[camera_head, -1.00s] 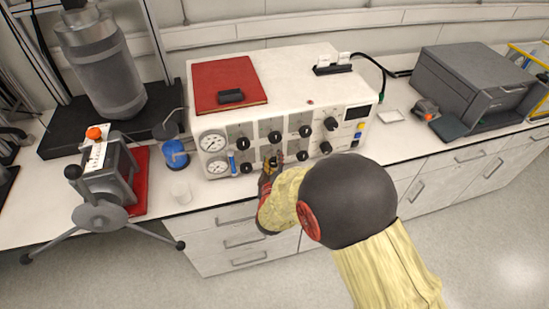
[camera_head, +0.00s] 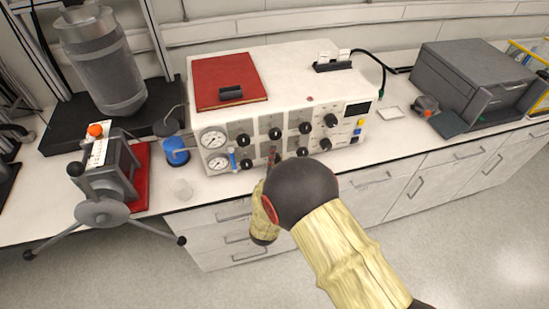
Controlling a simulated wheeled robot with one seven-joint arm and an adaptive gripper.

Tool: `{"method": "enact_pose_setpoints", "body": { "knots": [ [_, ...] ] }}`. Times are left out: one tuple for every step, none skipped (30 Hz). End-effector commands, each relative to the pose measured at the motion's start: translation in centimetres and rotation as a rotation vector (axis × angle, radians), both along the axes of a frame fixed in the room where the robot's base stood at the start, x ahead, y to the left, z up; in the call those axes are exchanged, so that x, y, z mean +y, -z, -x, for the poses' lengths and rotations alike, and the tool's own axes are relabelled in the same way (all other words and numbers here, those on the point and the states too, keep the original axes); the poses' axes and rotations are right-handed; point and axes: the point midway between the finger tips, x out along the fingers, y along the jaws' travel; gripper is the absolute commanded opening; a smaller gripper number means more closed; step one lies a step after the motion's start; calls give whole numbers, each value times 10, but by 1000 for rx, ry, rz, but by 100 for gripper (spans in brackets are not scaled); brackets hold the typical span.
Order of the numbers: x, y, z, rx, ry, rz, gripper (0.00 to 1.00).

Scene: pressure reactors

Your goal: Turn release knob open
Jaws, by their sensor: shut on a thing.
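The white control box (camera_head: 287,82) stands on the bench with two rows of black knobs on its front panel. My gripper (camera_head: 272,156) is at the lower row, below the middle upper knob (camera_head: 275,134). It is small and partly hidden by my arm, and it appears shut on the lower middle knob, which it covers. A lower left knob (camera_head: 246,164) and a lower right knob (camera_head: 303,152) are visible on either side. The labels are too small to read, so I cannot tell which knob is the release knob or how far it is turned.
Two gauges (camera_head: 214,139) are at the panel's left end. A grey device (camera_head: 483,82) stands at the right.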

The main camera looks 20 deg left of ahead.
Motion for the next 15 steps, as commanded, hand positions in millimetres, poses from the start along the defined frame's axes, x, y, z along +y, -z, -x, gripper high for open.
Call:
{"method": "enact_pose_setpoints", "body": {
  "knots": [
    [1, 2, 0, -14, -3, 25, 6],
    [1, 2, 0, -23, -3, 40, 6],
    [1, 2, 0, -35, -3, 60, 6],
    [1, 2, 0, -42, -3, 73, 6],
    [1, 2, 0, -50, -3, 85, 6],
    [1, 1, 0, -60, -4, 99, 6],
    [1, 1, 0, -66, -4, 110, 6],
    [1, 1, 0, -72, -4, 120, 6],
    [1, 1, 0, -78, -4, 129, 6],
    [2, 1, 0, -83, -4, 136, 6],
    [2, 1, 0, -87, -4, 143, 6],
    [1, 1, 0, -91, -4, 150, 6],
    [1, 1, 0, -93, -4, 154, 6],
    [1, 1, 0, -96, -4, 157, 6],
    [1, 1, 0, -99, -4, 161, 6]
  ]
}}
